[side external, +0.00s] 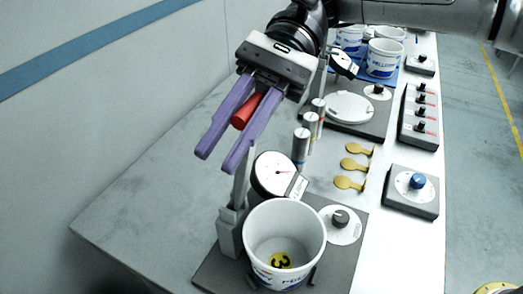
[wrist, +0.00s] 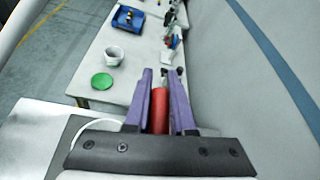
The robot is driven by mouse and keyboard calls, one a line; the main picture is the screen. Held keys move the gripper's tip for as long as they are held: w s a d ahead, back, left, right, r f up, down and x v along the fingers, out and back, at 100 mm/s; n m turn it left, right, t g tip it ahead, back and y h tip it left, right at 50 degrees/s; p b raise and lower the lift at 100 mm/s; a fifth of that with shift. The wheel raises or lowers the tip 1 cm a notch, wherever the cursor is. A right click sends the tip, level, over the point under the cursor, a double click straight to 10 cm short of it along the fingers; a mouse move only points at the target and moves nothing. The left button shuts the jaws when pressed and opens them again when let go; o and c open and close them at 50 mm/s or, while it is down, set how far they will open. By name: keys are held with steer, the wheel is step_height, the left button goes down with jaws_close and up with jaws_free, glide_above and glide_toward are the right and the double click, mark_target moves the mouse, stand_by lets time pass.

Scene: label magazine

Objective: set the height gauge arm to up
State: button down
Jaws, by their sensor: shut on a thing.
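The height gauge stands on a dark base plate (side external: 212,272), with a grey upright (side external: 230,232) and a round white dial (side external: 273,172). A thin grey bar (side external: 241,180) rises steeply from the upright toward my gripper (side external: 225,150). The red grip (side external: 246,108) lies between my purple fingers, which are shut on it. It also shows between the fingers in the wrist view (wrist: 159,108). The join between bar and red grip is hidden behind a finger. A white tub (side external: 284,222) with a yellow label marked 3 stands beside the gauge.
Several yellow tags (side external: 351,183), several grey cylinders (side external: 301,143) and a blue-knob box (side external: 411,190) lie to the right. White tubs (side external: 384,57) stand at the back. The table's left side is clear. The wrist view shows a green disc (wrist: 103,81) and blue tray (wrist: 128,18).

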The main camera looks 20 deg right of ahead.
steer(key=shift+w+a, duration=0.65)
steer(key=shift+w, duration=0.05)
steer(key=c, duration=0.8)
jaws_free()
steer(key=shift+o, duration=0.2)
steer(key=shift+r, duration=0.1)
steer(key=v, duration=1.3)
steer(key=shift+w+d, duration=0.25)
steer(key=shift+d, duration=0.05)
steer(key=shift+r, duration=0.15)
